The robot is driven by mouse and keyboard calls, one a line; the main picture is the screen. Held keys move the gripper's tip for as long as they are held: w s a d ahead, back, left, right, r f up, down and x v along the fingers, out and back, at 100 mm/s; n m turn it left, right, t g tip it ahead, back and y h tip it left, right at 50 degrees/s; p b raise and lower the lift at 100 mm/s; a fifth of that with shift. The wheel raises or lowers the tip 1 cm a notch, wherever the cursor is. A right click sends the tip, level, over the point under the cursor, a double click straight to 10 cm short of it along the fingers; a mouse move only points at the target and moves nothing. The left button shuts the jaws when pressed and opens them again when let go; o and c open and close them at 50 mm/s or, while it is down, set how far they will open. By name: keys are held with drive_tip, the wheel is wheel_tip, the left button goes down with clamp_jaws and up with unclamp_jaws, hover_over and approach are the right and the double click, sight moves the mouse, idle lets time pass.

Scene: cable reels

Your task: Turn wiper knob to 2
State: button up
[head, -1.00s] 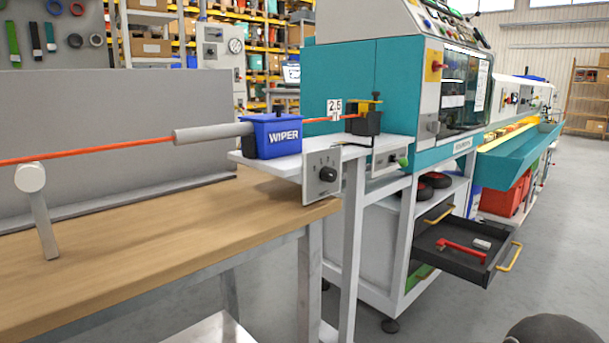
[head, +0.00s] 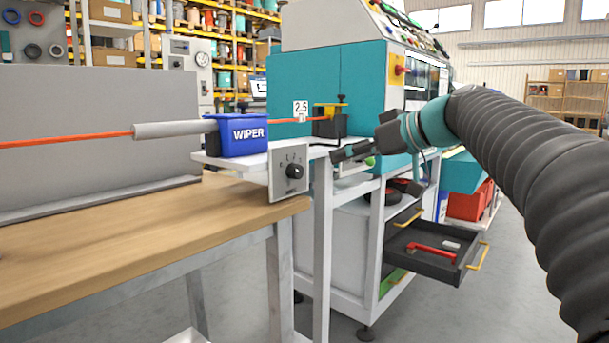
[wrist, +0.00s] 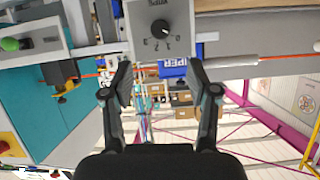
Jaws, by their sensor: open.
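The wiper knob (head: 294,171) is a black round knob on a grey panel (head: 288,189) below the blue box marked WIPER (head: 240,134). In the wrist view the knob (wrist: 160,27) shows upside down at the top middle, with scale marks beside it that are too small to read surely. My gripper (head: 345,153) is to the right of the knob panel in the head view, apart from it. In the wrist view my gripper (wrist: 158,80) is open and empty, its two fingers spread on either side of the view below the knob.
An orange cable (head: 60,141) runs through a grey tube into the blue box. A wooden bench (head: 130,235) is at left. A teal machine (head: 330,75) stands behind, and an open drawer (head: 435,255) with a red tool juts out low at right. A green knob (wrist: 11,44) is at upper left.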

sight(300, 171)
drive_tip(key=x, duration=1.3)
drive_tip(key=shift+a+f, duration=0.15)
clamp_jaws()
